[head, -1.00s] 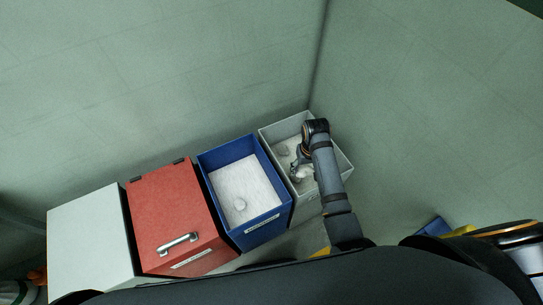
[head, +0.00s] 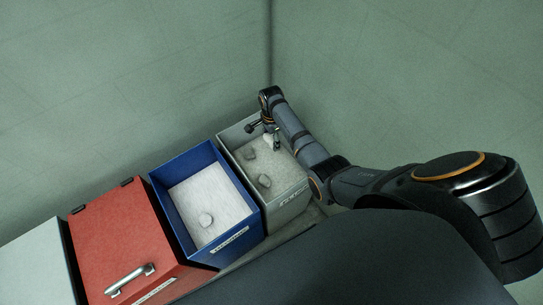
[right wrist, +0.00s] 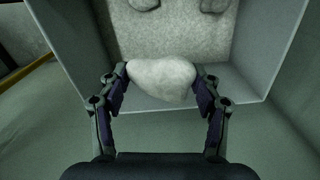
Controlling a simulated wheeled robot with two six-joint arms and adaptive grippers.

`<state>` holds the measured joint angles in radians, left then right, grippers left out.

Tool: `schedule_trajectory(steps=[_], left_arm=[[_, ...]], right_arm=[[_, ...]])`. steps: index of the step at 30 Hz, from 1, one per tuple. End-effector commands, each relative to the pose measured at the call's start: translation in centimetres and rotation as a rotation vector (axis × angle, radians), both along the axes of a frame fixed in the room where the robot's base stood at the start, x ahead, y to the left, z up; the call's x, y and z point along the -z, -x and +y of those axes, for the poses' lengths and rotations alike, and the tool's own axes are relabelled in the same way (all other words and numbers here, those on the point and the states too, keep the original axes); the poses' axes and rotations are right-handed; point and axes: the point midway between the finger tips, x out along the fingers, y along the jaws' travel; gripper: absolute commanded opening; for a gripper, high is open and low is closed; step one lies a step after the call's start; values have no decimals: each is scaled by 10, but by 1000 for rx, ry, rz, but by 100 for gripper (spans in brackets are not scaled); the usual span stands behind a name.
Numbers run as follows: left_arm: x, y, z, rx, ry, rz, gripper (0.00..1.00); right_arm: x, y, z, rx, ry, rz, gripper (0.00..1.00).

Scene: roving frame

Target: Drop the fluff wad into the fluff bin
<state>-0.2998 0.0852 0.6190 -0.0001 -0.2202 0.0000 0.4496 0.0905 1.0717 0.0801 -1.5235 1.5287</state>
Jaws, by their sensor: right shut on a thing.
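My right gripper (head: 264,137) is shut on a pale fluff wad (right wrist: 162,80). The wad shows between both fingers in the right wrist view and as a small white spot in the head view (head: 269,141). The gripper is over the far right part of an open grey bin (head: 293,207), which has a label I cannot read. Two grey lumps (head: 250,154) (head: 264,181) lie on the bin's pale floor. My left gripper is not in view.
A red bin (head: 115,235) with a shut lid and metal handle stands left of the blue one. A pale grey box (head: 35,262) is at the far left. Walls rise behind the row, meeting in a corner behind the grey bin.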

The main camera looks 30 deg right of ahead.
Motion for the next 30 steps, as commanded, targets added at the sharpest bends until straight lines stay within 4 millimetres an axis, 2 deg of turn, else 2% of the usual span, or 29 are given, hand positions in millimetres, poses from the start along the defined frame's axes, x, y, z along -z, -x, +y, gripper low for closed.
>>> schedule_trajectory(steps=[4, 11, 24, 30], left_arm=[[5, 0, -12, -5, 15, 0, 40], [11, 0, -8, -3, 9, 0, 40], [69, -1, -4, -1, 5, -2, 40], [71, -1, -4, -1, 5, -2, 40]], right_arm=[[4, -4, -5, 91, -1, 0, 43], [10, -4, -5, 93, -1, 0, 43], [63, -3, -4, 90, -1, 0, 43], [64, -3, -4, 90, -1, 0, 43]])
